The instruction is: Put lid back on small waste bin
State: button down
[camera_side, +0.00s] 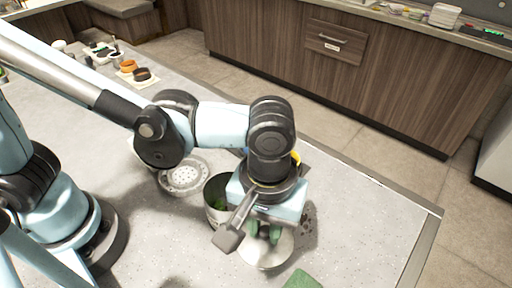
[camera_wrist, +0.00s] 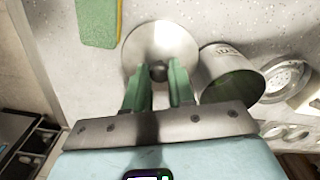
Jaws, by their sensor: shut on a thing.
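The lid is a round silvery metal disc (camera_side: 266,252) with a dark knob (camera_wrist: 158,71) at its centre. It also shows in the wrist view (camera_wrist: 160,38). My gripper (camera_side: 263,236) points down over it, its green fingers (camera_wrist: 158,80) shut on the knob from both sides. I cannot tell whether the lid touches the counter or hangs just above it. The small waste bin (camera_side: 212,207) is a metal cylinder standing open beside the lid, left of it in the side view and right of it in the wrist view (camera_wrist: 222,62). Green shows inside the bin. My wrist partly hides it in the side view.
A green sponge (camera_wrist: 98,22) lies near the lid, also at the bottom of the side view (camera_side: 302,281). A perforated metal strainer (camera_side: 184,176) is beyond the bin.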

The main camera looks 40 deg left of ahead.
aim_at(265, 230)
notch_tip(265, 230, up, 4)
jog(key=shift+f, duration=0.2)
jog(key=w+a+r, duration=0.2)
jog(key=a+r, duration=0.4)
jog(key=a, duration=0.4)
notch_tip(265, 230, down, 6)
jog(key=shift+a+f, duration=0.2)
jog(key=shift+a, duration=0.05)
jog(key=shift+f, duration=0.2)
dwell(1.0)
jog(key=shift+c, duration=2)
grip_release()
notch_tip(265, 230, up, 7)
